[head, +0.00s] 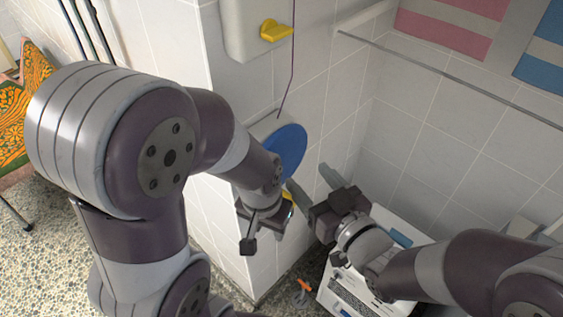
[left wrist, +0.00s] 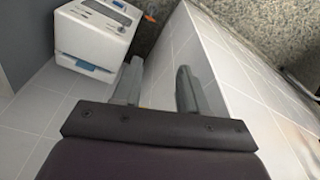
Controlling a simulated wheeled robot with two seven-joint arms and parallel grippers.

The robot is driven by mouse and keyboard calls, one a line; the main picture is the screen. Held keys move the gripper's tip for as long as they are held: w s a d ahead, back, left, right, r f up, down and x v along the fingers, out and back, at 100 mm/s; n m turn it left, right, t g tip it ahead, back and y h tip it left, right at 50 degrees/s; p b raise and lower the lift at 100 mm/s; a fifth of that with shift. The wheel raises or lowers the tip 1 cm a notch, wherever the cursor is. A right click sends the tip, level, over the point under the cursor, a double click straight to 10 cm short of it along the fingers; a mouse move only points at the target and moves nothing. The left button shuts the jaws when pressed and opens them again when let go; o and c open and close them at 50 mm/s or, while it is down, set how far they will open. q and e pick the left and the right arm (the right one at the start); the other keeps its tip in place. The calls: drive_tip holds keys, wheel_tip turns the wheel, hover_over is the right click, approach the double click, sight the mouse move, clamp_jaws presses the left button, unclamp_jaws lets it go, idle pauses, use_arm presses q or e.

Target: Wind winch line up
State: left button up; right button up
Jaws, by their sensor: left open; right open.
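The winch appears to be the pale mount with a blue disc (head: 287,148) on the tiled wall corner. A thin purple line (head: 293,45) hangs from above and ends near the mount. My left gripper (head: 296,200) is just below the disc; in the left wrist view its fingers (left wrist: 159,72) are apart with only tiled wall behind the gap. A small yellow part shows beside it, partly hidden. My right gripper (head: 343,173) is open and empty, right of the disc, fingers pointing away from me. I cannot tell whether either touches anything.
A white box (head: 240,28) with a yellow lever (head: 276,31) is on the wall above. A white machine (head: 408,214) stands on the lower right; it also shows in the left wrist view (left wrist: 92,38). A metal rail (head: 440,72) crosses upper right. A patterned cloth (head: 22,105) hangs at left.

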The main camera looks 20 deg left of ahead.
drive_tip(key=shift+s+d, duration=0.1)
drive_tip(key=shift+d, duration=0.05)
wheel_tip(320, 180, down, 12)
drive_tip(key=a+m+g+b, duration=0.1)
drive_tip(key=m+b, duration=0.5)
drive_tip(key=m, duration=0.7)
drive_tip(key=shift+s+y, duration=0.4)
drive_tip(key=shift+s, duration=0.05)
drive_tip(key=shift+a+r, duration=0.1)
